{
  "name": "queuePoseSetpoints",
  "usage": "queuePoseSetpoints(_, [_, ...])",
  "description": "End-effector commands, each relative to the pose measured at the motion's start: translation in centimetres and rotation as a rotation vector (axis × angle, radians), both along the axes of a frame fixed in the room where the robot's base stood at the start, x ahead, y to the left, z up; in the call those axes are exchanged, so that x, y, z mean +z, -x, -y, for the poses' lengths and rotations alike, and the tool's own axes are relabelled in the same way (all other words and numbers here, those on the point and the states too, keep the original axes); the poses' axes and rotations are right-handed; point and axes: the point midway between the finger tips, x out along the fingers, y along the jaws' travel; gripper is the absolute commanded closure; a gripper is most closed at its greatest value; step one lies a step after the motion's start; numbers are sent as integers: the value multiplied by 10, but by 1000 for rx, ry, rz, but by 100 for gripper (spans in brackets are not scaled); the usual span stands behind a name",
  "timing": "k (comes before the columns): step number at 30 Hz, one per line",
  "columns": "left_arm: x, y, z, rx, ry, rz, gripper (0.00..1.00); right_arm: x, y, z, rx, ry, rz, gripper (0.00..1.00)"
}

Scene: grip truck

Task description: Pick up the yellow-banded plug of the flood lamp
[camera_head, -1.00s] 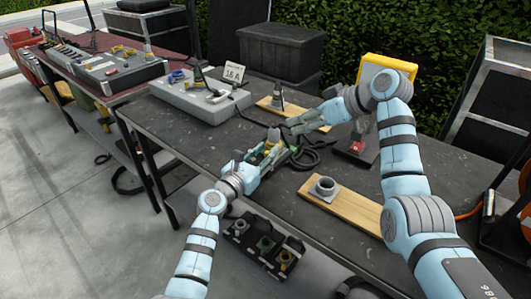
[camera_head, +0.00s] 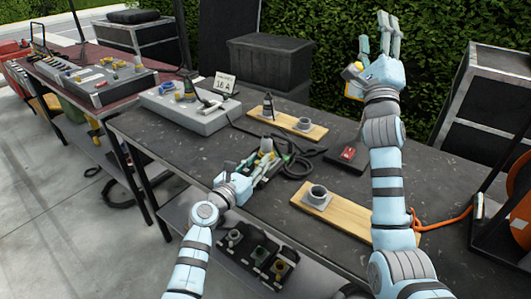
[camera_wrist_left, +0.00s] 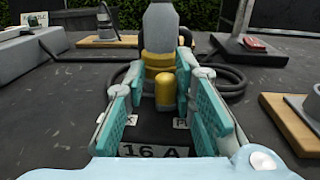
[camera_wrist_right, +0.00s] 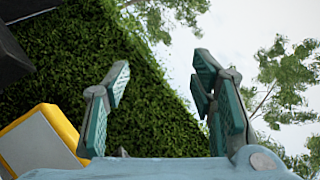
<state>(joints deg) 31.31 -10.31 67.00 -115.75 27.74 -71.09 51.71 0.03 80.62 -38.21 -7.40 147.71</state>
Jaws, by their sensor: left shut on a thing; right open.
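The yellow-banded plug (camera_wrist_left: 160,45), grey above with a yellow band, stands between the fingers of my left gripper (camera_wrist_left: 158,88). A short yellow knob or cylinder (camera_wrist_left: 165,92) sits in front of it, above a dark part labelled 16 A. In the head view the plug (camera_head: 266,147) is partly hidden by my left gripper (camera_head: 262,164), low over the table. My left gripper is shut on it. My right gripper (camera_head: 382,35) is raised, open and empty, fingers up. It hides most of the yellow flood lamp (camera_head: 352,82), whose yellow edge shows in the right wrist view (camera_wrist_right: 45,135).
A dark cable (camera_head: 300,165) coils beside the plug. Wooden boards with round grey fittings lie behind (camera_head: 290,122) and at front right (camera_head: 340,215). A grey socket box with a 16 A sign (camera_head: 190,108) stands at back left. A dark base with a red switch (camera_head: 345,155) stands right.

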Motion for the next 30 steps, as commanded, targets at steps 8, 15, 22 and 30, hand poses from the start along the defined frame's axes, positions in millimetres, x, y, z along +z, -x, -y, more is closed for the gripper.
queuePoseSetpoints(8, [0,0,1,-2,0,0,100,-207,9,-81,538,-859,-911,49])
queuePoseSetpoints(15, [0,0,0,0,-2,1,100,-249,59,-151,771,-926,-1252,49])
queuePoseSetpoints(22, [0,0,0,0,-1,2,100,-268,25,-181,775,-925,-1259,49])
queuePoseSetpoints(30, [1,0,0,1,-2,2,100,-284,-3,-214,773,-924,-1257,49])
